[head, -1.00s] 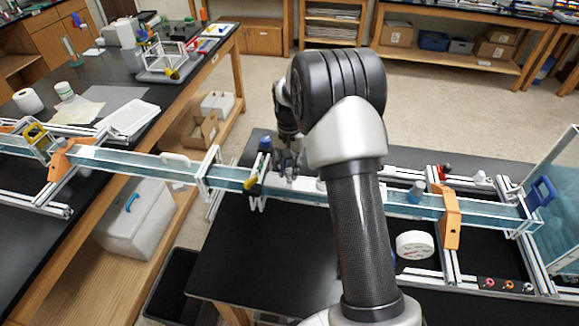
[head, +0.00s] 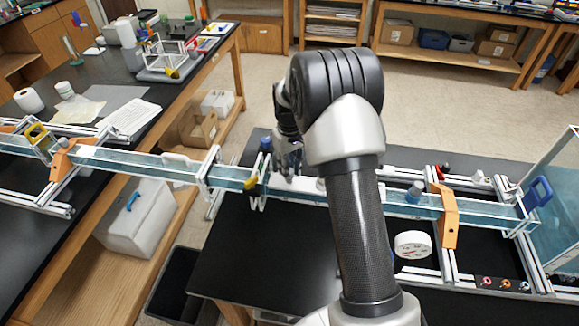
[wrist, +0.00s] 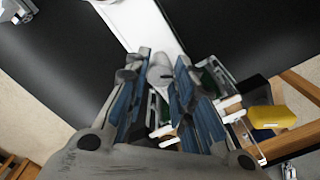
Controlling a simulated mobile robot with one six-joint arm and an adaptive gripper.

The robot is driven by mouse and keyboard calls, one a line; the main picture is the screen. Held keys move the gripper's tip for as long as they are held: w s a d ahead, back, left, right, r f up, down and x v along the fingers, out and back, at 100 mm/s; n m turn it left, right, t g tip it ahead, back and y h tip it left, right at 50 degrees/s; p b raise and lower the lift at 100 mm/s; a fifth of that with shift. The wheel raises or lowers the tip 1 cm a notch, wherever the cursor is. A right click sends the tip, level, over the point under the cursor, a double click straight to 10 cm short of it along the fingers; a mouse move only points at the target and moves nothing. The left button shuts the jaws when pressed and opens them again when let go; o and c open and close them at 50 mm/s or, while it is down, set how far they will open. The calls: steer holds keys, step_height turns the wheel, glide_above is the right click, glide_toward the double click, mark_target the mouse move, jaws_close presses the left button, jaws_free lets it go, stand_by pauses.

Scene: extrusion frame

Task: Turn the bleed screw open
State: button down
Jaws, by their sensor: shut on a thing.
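The bleed screw (wrist: 160,77) shows in the wrist view as a small grey round head between my fingertips, in line with a white strip. My gripper (wrist: 159,72) is shut on it, with a blue-lined finger on each side. In the head view my gripper (head: 289,162) is low over the white section of the channel (head: 298,183), just left of my arm. The screw cannot be made out there, and my arm hides part of the channel. How far the screw is turned cannot be told.
A yellow handle (head: 250,183) and a blue knob (head: 266,144) sit just left of my gripper; the yellow piece also shows in the wrist view (wrist: 272,117). An orange clamp (head: 445,217) and a white round gauge (head: 414,244) are to the right. The black bench front (head: 270,255) is clear.

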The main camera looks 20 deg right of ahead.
steer(key=shift+n, duration=1)
steer(key=c, duration=1.3)
jaws_free()
steer(key=shift+c, duration=0.2)
step_height(320, 180, up, 12)
